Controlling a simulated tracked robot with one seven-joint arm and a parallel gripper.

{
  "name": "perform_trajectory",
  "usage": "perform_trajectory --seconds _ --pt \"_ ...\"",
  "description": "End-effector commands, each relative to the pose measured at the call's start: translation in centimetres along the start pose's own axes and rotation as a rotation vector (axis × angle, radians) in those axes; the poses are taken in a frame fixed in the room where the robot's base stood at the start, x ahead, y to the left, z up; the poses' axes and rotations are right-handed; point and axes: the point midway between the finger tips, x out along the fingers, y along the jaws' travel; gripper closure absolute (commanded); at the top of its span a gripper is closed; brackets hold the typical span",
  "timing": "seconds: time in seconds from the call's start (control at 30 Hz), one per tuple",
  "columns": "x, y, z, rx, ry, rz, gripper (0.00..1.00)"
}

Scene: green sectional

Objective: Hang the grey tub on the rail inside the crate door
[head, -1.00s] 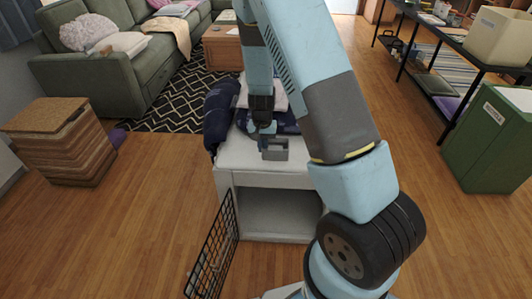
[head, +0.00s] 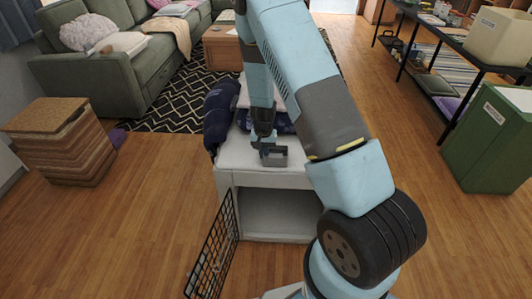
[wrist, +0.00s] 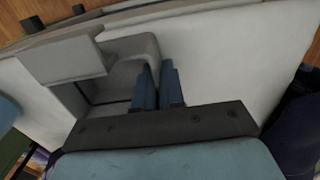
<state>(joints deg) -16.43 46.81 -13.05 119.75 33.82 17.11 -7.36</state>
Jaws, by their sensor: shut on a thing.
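The grey tub (head: 274,157) is a small open box at the top of the white crate (head: 228,171), near its front edge. I cannot tell whether it touches the top. My gripper (head: 264,142) is shut on the tub's far wall in the head view. In the wrist view the two blue fingers (wrist: 158,88) stand at one wall of the tub (wrist: 128,75), and the tub's inside looks empty. The black wire crate door (head: 214,252) hangs open at the crate's left front. I cannot make out a rail on it.
The wood floor (head: 150,215) left of the door is clear.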

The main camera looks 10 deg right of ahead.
Motion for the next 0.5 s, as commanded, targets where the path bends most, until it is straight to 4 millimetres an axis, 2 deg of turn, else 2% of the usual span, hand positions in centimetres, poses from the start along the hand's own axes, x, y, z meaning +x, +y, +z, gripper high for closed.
perform_trajectory --seconds 0.07,0.1,0.33,0.5 --pt "0.14 0.02 0.01 0.0 0.0 0.0 1.0" --pt "0.16 0.02 0.0 0.001 0.0 0.0 0.9" --pt "0.13 0.03 -0.01 0.001 0.0 0.0 0.68" --pt "0.13 0.04 -0.01 0.001 0.0 0.0 0.66"
